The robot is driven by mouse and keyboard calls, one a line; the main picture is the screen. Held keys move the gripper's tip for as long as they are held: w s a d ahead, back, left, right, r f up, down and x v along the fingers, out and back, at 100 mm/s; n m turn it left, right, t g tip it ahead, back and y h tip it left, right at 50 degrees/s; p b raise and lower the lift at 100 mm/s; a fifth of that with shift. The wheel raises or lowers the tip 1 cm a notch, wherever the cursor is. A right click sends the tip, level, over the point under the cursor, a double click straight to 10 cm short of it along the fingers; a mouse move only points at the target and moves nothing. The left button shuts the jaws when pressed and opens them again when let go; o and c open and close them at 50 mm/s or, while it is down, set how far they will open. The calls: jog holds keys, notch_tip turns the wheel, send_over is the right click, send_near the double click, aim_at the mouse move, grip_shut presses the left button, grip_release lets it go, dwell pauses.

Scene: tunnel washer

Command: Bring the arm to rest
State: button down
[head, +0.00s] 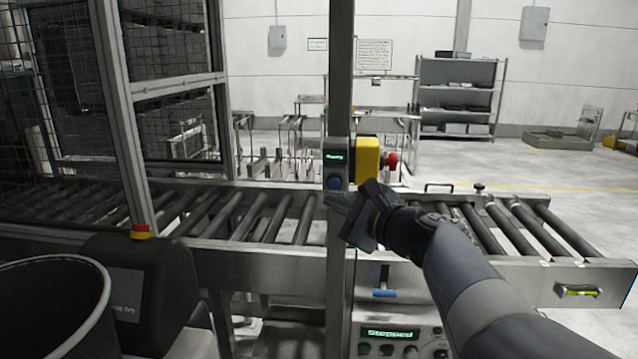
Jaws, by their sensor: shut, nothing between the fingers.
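My gripper (342,217) is in the head view, in front of the steel post (341,80) and just below a small grey control box (336,166) with a green lit display and a blue button. The gripper is shut and holds nothing. My arm reaches in from the lower right, over the roller conveyor (262,218). I cannot tell whether the fingers touch the post. A yellow box (367,160) with a red knob (391,160) sits just right of the control box, above the gripper.
A panel (390,333) below the conveyor reads "Stopped". A mesh guard frame (160,90) stands at left. A dark round bin (55,305) is at lower left, near a red-and-yellow button (140,231). A shelf rack (460,95) stands at the back. Open floor (560,170) lies at right.

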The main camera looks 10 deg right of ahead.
jog(key=p, duration=0.1)
jog(key=w+p, duration=0.2)
jog(key=shift+d+r, duration=0.25)
jog(key=shift+d, duration=0.1)
jog(key=s+a+b, duration=0.1)
jog(key=s+a, duration=0.1)
jog(key=s, duration=0.3)
jog(key=shift+s+f+b, duration=0.25)
jog(key=shift+s+b, duration=0.05)
jog(key=shift+s, duration=0.05)
